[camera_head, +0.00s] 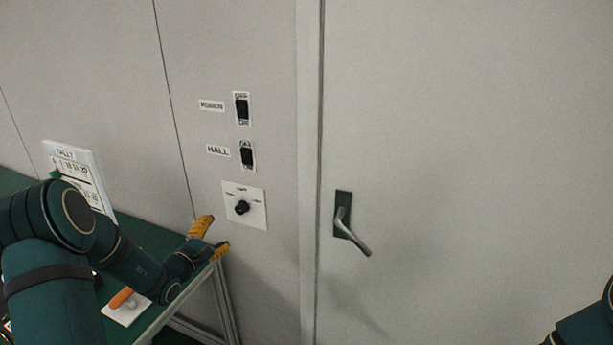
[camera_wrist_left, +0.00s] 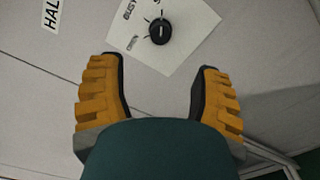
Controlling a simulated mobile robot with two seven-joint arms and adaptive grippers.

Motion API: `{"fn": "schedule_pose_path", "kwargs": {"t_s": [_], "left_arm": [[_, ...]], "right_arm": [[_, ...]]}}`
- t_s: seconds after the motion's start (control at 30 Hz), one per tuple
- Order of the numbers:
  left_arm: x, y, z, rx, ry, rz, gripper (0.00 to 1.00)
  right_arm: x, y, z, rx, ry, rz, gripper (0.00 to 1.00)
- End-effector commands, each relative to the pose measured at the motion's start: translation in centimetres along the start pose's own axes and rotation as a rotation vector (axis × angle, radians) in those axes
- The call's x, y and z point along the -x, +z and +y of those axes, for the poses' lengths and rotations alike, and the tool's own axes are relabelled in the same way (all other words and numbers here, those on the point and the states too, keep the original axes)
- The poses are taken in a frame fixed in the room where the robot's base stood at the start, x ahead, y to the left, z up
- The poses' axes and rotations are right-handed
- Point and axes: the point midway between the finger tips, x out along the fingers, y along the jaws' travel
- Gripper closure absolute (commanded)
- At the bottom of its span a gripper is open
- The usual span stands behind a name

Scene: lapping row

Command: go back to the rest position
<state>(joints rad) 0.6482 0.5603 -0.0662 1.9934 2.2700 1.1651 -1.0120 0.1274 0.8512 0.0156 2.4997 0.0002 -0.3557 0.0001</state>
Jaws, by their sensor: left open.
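My left gripper (camera_head: 215,237) is open and empty, its orange fingers spread apart in front of the wall below the rotary knob. In the left wrist view the gripper (camera_wrist_left: 160,95) shows both fingers apart with nothing between them. The black rotary knob (camera_head: 242,207) sits on a white plate on the wall, and it also shows in the left wrist view (camera_wrist_left: 160,32) beyond the fingertips, apart from them. A dark part of my right arm shows at the lower right of the head view; its gripper is out of sight.
A green-topped table (camera_head: 150,240) stands at the left against the wall under my left arm. A tally board (camera_head: 85,178) and an orange-handled tool (camera_head: 121,298) are there. Two wall switches (camera_head: 242,109) (camera_head: 247,155) are above the knob. A door handle (camera_head: 350,232) sticks out at the right.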

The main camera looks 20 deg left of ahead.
Motion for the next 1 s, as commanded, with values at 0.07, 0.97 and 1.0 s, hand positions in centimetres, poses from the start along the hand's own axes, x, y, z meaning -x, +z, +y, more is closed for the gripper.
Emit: {"fn": "schedule_pose_path", "kwargs": {"t_s": [0.07, 0.97, 1.0], "left_arm": [[0.0, 0.1, -0.2, 0.002, -0.007, -0.004, 0.35], [19.7, 17.9, -33.5, -0.598, -1.477, -0.619, 0.35], [20.4, 17.9, -34.1, -0.678, -1.488, -0.643, 0.35]], "right_arm": [[0.0, 0.0, 0.0, 0.0, 0.0, 0.0, 1.0], [0.0, 0.0, 0.0, 0.0, 0.0, 0.0, 1.0], [0.0, 0.0, 0.0, 0.0, 0.0, 0.0, 1.0]]}}
